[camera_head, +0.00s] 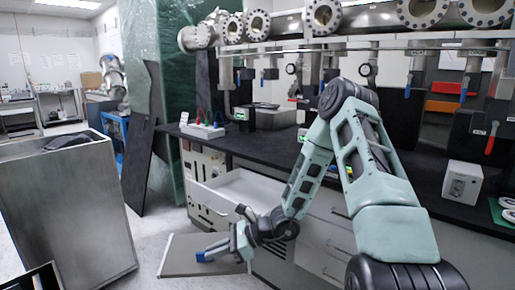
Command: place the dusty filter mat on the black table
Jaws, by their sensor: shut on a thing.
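A flat grey rectangular panel with a pale edge (180,258), which looks like the dusty filter mat, is low in front of the open drawer. My gripper (205,255), with blue at its tip, reaches down over the panel and is shut on it. The fingertips' exact grip is too small to make out. The black table (262,146) is the long dark worktop behind and above my gripper, running from the middle to the right. My arm crosses in front of part of it.
An open white drawer (246,190) juts out under the worktop, close to my arm. A large metal bin (70,215) stands at left with dark material at its top. A power strip (203,131), a metal device (270,117) and a white box (462,182) occupy the worktop.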

